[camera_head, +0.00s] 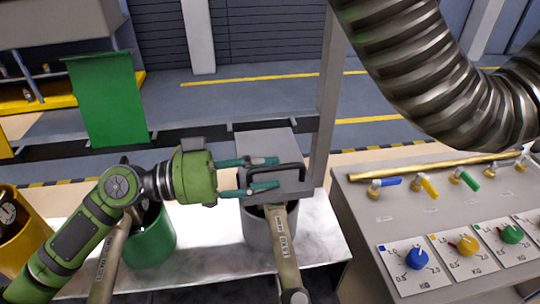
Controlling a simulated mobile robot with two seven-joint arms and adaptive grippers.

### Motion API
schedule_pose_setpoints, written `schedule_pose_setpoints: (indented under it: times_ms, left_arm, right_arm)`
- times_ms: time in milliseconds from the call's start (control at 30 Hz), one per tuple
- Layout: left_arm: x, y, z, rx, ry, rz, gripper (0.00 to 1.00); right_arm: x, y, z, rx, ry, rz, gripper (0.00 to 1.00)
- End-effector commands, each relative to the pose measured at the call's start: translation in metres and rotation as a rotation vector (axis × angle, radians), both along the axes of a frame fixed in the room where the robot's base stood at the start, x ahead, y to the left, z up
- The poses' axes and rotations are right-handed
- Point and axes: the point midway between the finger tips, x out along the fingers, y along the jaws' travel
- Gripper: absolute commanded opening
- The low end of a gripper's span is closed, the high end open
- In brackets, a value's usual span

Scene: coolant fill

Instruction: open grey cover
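The grey cover (265,142) is a flat grey panel with a dark bar handle (290,166) near its front edge. It sits above the grey round container (258,232); I cannot tell how far it is tilted. My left gripper (267,173) reaches in from the left at the cover's handle. Its two teal fingers are spread apart, with the left part of the handle between them. I cannot tell whether they touch it. My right gripper is not in view.
A green panel (105,100) stands upright behind a green container (150,240). A yellow container (22,235) is at far left. A grey post (326,110) rises right of the cover. A control console (440,220) and a ribbed hose (430,70) fill the right.

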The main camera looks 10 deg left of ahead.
Motion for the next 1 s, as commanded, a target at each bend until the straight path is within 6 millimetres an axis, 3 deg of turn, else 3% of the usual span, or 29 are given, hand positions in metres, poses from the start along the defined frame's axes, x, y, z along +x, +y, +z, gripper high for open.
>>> schedule_pose_setpoints:
  times_ms: [133,433,467,533,1000]
  left_arm:
    - [0.004,-0.011,0.002,0.000,0.000,0.000,0.35]
    - [0.005,-0.014,-0.001,0.001,-0.001,0.001,0.35]
    - [0.005,-0.014,-0.001,0.001,-0.001,0.001,0.27]
    - [0.004,-0.014,-0.001,0.001,-0.001,0.001,0.00]
    - [0.006,-0.013,0.010,-0.013,0.045,0.000,0.00]
  right_arm:
    - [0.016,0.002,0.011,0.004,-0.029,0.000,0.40]
    - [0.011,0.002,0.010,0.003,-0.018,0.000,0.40]
    - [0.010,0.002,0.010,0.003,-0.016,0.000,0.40]
    - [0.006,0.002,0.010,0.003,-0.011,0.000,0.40]
    - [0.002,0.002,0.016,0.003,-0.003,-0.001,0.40]
